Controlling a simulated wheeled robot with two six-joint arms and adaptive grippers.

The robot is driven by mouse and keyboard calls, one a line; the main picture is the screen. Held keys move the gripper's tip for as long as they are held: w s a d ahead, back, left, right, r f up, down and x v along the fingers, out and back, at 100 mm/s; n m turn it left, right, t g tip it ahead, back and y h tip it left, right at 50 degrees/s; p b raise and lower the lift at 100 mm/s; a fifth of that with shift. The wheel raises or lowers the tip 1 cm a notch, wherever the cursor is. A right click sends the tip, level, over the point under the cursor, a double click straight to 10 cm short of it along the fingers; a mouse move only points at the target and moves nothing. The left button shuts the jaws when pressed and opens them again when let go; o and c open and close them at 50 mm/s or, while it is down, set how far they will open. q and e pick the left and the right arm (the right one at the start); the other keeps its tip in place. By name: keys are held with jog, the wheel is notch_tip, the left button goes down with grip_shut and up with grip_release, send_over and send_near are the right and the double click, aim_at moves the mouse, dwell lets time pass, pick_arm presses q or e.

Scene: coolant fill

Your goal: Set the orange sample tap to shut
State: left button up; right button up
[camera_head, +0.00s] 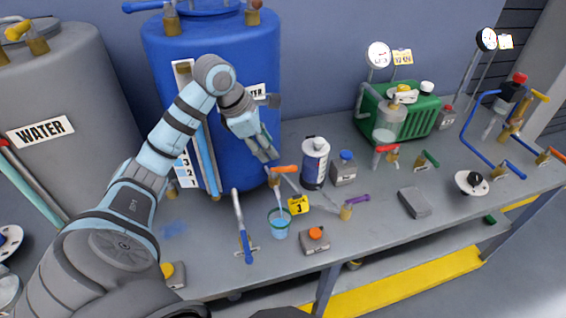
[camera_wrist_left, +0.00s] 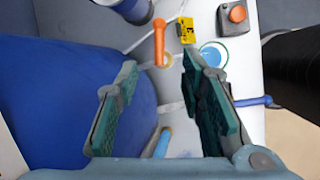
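The orange sample tap (camera_head: 285,169) sits in front of the blue tank, above a cup of blue liquid (camera_head: 278,225). Its orange lever points right, across the picture. In the left wrist view the orange lever (camera_wrist_left: 159,42) lies just beyond the fingertips, roughly between them. My left gripper (camera_head: 268,154) is open and empty, just above and left of the tap; it also shows in the left wrist view (camera_wrist_left: 160,65). No contact with the lever is visible. My right gripper is in neither view.
The blue tank (camera_head: 215,60) stands close behind the gripper. A white-and-blue can (camera_head: 315,160) stands right of the tap. Other taps with red, green and purple levers are farther right.

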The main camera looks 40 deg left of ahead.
pick_arm(q)
send_over(285, 168)
jog(key=s, duration=0.3)
notch_tip(285, 168, down, 5)
jog(key=w+f, duration=0.1)
jog(key=f, duration=0.2)
jog(key=w+f, duration=0.1)
jog(key=shift+w+a+f, duration=0.15)
jog(key=shift+w+a, duration=0.05)
jog(key=shift+w, duration=0.15)
jog(key=shift+f, duration=0.2)
jog(key=shift+s+r, duration=0.1)
jog(key=shift+s, duration=0.1)
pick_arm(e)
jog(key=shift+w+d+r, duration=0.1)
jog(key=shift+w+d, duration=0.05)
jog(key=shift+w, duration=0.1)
pick_arm(q)
jog(key=shift+d, duration=0.1)
jog(key=shift+c, duration=0.5)
